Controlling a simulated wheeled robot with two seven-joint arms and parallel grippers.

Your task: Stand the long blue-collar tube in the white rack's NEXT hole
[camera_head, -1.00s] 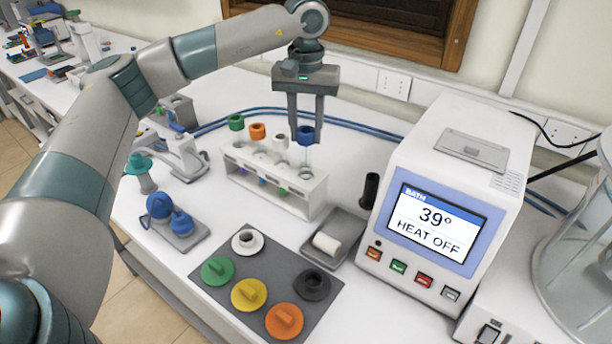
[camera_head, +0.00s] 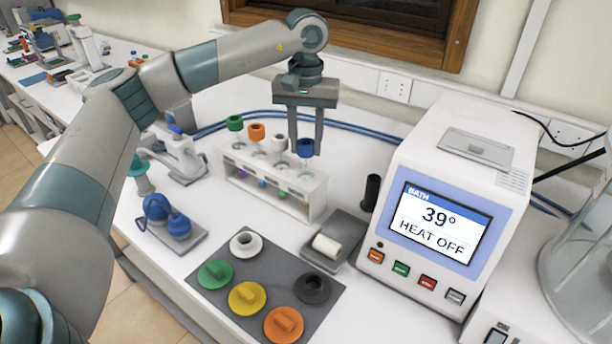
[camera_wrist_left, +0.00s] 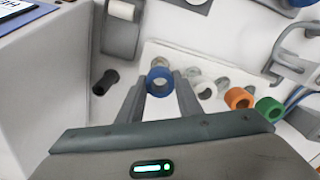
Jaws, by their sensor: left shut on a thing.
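The blue-collar tube (camera_head: 306,149) stands upright at the right end of the white rack (camera_head: 312,199), its glass lower part down in the rack's rightmost hole. My left gripper (camera_head: 305,150) is above the rack, pointing down, its two fingers shut on the blue collar. In the left wrist view the blue collar (camera_wrist_left: 160,82) sits between the two fingertips. Tubes with a green collar (camera_head: 236,123), an orange collar (camera_head: 257,131) and a white collar (camera_head: 281,143) stand in the rack to the left. My right gripper is out of view.
The bath machine (camera_head: 455,170) stands right of the rack. A grey tray with a white roll (camera_head: 326,245) and a dark mat with coloured caps (camera_head: 225,300) lie in front. A dark upright cylinder (camera_head: 371,190) stands between rack and machine. A blue-knobbed stand (camera_head: 178,222) is at left.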

